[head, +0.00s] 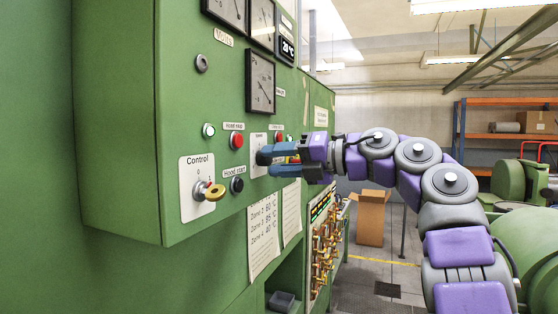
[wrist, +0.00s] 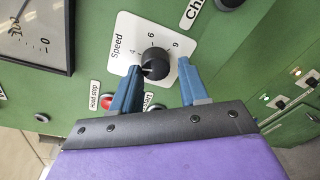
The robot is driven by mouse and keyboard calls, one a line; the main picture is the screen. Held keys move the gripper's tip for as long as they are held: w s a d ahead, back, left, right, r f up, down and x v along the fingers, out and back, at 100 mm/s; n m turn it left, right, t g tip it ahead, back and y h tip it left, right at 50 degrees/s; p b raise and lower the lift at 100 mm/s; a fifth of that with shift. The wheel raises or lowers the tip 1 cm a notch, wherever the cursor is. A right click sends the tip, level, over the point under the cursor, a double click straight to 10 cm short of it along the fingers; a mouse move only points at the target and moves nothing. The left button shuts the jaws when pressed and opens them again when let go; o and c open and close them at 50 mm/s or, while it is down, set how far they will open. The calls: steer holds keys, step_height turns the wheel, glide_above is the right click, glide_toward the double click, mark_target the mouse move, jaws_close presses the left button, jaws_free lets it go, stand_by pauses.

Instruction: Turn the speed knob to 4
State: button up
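The black speed knob (wrist: 155,63) sits on a white plate (wrist: 127,30) marked "Speed", with 4, 6 and 9 legible around it in the wrist view. A pale mark on the knob seems to point to the lower left, below the 4, partly behind a finger. My gripper (wrist: 160,67) is open, its blue fingers on either side of the knob. The left finger is very close to the knob; I cannot tell if it touches. The right finger stands apart. In the head view my gripper (head: 266,163) is at the panel and hides the knob.
The green cabinet carries dials (head: 260,80), a red stop button (head: 236,141), a black hood start button (head: 237,185) and a control switch with a key (head: 209,191). In the wrist view, another black knob (wrist: 230,3) is above right. A cardboard box (head: 371,217) stands on the floor behind.

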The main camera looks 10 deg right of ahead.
steer(key=shift+o, duration=1.4)
steer(key=shift+w+d, duration=0.1)
steer(key=shift+w, duration=0.1)
steer(key=shift+s+r, duration=0.1)
steer(key=shift+s, duration=0.05)
steer(key=v, duration=1.7)
steer(key=shift+d+p, duration=0.25)
steer(key=shift+p, duration=0.2)
